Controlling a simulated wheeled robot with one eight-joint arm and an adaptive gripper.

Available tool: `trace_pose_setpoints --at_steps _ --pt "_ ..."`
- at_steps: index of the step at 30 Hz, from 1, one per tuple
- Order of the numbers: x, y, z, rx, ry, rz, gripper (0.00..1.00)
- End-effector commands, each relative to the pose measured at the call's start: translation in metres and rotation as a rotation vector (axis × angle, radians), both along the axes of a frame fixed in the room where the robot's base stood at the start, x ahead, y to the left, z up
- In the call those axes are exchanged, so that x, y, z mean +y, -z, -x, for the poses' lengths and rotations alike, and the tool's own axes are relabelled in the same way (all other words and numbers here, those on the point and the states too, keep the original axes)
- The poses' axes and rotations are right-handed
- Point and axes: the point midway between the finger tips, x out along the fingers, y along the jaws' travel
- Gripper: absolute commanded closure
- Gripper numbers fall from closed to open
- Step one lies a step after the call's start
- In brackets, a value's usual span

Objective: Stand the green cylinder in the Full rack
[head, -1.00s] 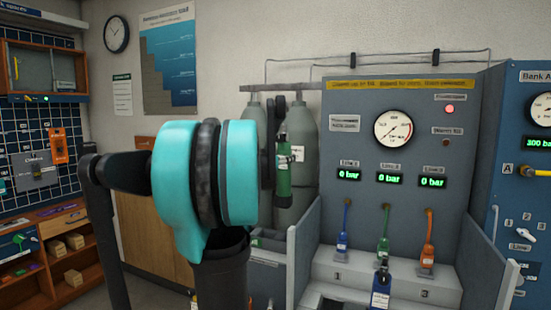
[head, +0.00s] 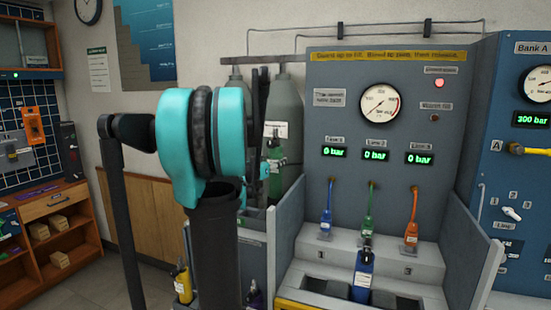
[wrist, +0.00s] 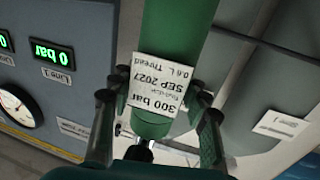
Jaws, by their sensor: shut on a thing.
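The green cylinder (wrist: 175,35) fills the middle of the wrist view, with a white label reading 300 bar and SEP 2027. My gripper (wrist: 155,108) is shut on it, with fingers on both sides near the label. In the head view the green cylinder (head: 277,182) shows only partly, just right of my arm and in front of the tall grey cylinders. My arm hides much of that area. I cannot make out a sign reading Full, so I cannot tell which holder is the Full rack.
A yellow cylinder (head: 183,282) stands low, left of my arm. A blue cylinder (head: 362,276) stands at the middle test station. The grey test panel (head: 330,130) has side walls (head: 465,245). Tall grey cylinders (head: 285,110) stand against the wall. Wooden shelves (head: 62,235) are at left.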

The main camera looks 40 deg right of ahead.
Motion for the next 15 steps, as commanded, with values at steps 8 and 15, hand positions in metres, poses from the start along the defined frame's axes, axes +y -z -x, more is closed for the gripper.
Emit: trace_pose_setpoints --at_steps 8,15 --pt "0.0 0.019 0.0 0.001 0.0 0.001 0.94" --pt "0.0 0.035 0.0 0.001 0.0 0.001 0.94"
